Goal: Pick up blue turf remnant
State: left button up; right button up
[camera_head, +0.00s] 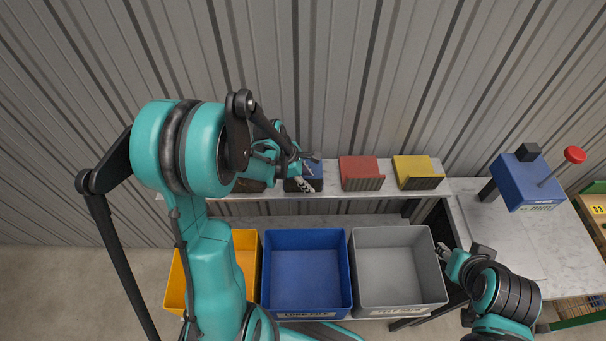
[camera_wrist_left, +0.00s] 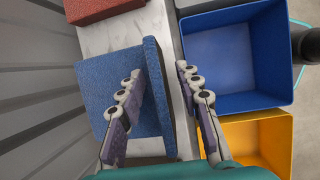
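The blue turf remnant (camera_wrist_left: 107,92) shows in the left wrist view as a flat piece with a raised upright side. It lies on the pale marble-like shelf, and in the head view (camera_head: 314,165) it is partly hidden by my left gripper. My left gripper (camera_wrist_left: 157,70) is open, with one finger on each side of the raised side; it also shows in the head view (camera_head: 304,173). I cannot tell whether the fingers touch the turf. My right gripper (camera_head: 442,251) is beside the grey bin, far from the turf, and its fingers are too small to read.
Red (camera_head: 361,171) and yellow (camera_head: 417,172) remnants sit to the right on the shelf (camera_head: 330,187). Yellow (camera_head: 247,262), blue (camera_head: 304,275) and grey (camera_head: 398,268) bins stand in front. A blue press (camera_head: 526,183) stands at right. The corrugated wall (camera_head: 330,80) is close behind.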

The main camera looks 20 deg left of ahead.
pick_arm(q)
jog(key=shift+f, duration=0.15)
grip_shut()
dwell(0.8)
